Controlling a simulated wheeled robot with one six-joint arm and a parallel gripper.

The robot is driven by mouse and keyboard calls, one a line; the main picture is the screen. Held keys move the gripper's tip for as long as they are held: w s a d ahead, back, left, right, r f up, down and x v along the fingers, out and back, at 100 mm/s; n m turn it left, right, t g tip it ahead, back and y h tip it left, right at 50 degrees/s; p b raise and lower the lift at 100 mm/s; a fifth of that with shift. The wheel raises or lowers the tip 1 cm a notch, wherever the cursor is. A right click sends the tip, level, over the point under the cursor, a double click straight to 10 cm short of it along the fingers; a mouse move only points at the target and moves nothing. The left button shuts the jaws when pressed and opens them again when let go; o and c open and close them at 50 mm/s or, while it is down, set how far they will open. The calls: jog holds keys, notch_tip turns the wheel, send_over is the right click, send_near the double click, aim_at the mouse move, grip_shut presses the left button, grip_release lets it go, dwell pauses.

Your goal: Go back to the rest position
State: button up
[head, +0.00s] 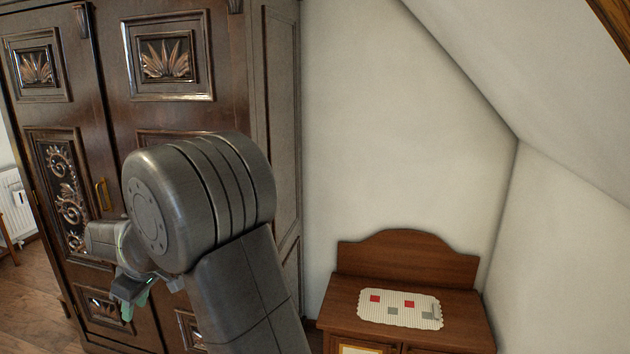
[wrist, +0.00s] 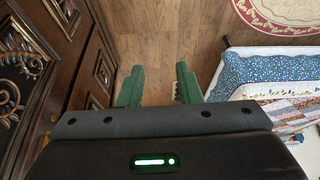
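My gripper (wrist: 159,86) shows in the wrist view with its two green fingers apart and only wooden floor visible between them. It is open and empty. In the head view my gripper (head: 134,306) hangs at the lower left, in front of the dark carved armoire, partly hidden by my own arm. The armoire (head: 275,120) has carved panels and a brass handle (head: 103,194), and its doors look shut. In the wrist view the armoire (wrist: 75,75) stands close on the left of my gripper.
A low wooden cabinet (head: 455,336) with a light mat (head: 400,299) stands right of the armoire under the sloping ceiling. In the wrist view a bed with a patterned quilt (wrist: 265,68) lies to the right, and a round red-and-cream rug (wrist: 285,14) lies beyond. Wooden floor (wrist: 155,30) is clear between.

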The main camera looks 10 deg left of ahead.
jog(key=shift+n, duration=0.6)
jog(key=shift+s+d+b, duration=0.15)
jog(key=shift+d, duration=1.15)
jog(key=shift+s+d+b, duration=0.15)
jog(key=shift+d, duration=1.1)
